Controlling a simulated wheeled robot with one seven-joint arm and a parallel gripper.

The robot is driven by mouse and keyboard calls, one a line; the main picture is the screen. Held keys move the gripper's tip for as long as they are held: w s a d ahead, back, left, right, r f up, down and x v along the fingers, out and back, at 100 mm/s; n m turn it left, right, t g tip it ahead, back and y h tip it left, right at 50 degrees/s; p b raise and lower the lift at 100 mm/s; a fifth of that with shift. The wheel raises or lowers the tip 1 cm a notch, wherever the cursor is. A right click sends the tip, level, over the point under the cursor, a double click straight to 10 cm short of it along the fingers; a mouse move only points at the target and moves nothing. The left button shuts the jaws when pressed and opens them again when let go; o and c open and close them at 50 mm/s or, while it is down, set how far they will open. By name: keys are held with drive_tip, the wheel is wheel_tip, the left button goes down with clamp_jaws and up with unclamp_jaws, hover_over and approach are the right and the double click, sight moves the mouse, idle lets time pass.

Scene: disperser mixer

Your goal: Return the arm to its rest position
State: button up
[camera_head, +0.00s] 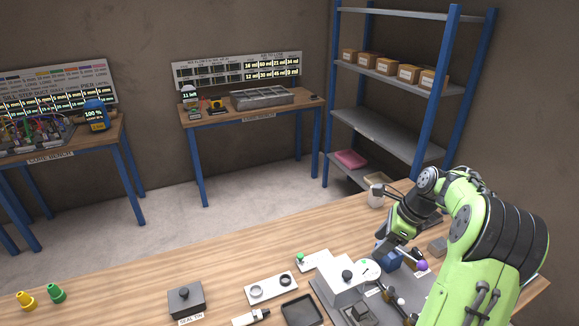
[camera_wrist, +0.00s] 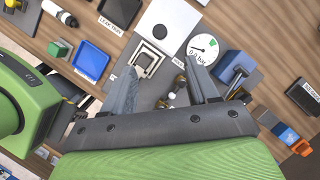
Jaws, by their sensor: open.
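My arm reaches in from the right of the head view, bent over the wooden bench (camera_head: 150,290). My gripper (camera_head: 385,248) points down over the right part of the bench, close to the blue block (camera_head: 391,262) and the round dial gauge (camera_head: 369,269). In the wrist view my gripper (camera_wrist: 164,88) has its two grey fingers well apart, with nothing held between them. The gauge (camera_wrist: 203,46) and a white square fitting (camera_wrist: 147,60) lie beyond the fingertips. The blue block (camera_wrist: 236,67) is just right of the right finger. I cannot tell the exact height above the bench.
A white device (camera_head: 341,278) with a black knob stands left of my gripper. A black tray (camera_head: 301,311) and a black box (camera_head: 186,299) sit further left. The bench's middle left is clear.

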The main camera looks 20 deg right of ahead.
drive_tip(key=s+a+r+n+h, duration=0.25)
drive_tip(key=a+r+n, duration=0.35)
drive_tip(key=a, duration=0.5)
drive_tip(key=s+a+r+n+h, duration=0.1)
drive_tip(key=s+a+r+n, duration=0.3)
drive_tip(key=a+n, duration=0.5)
drive_tip(key=s+a+n+t, duration=0.2)
drive_tip(key=s+a+n, duration=0.6)
drive_tip(key=s+n, duration=0.3)
drive_tip(key=shift+s+r+n, duration=0.15)
drive_tip(key=shift+s+n, duration=0.15)
drive_tip(key=shift+s, duration=0.35)
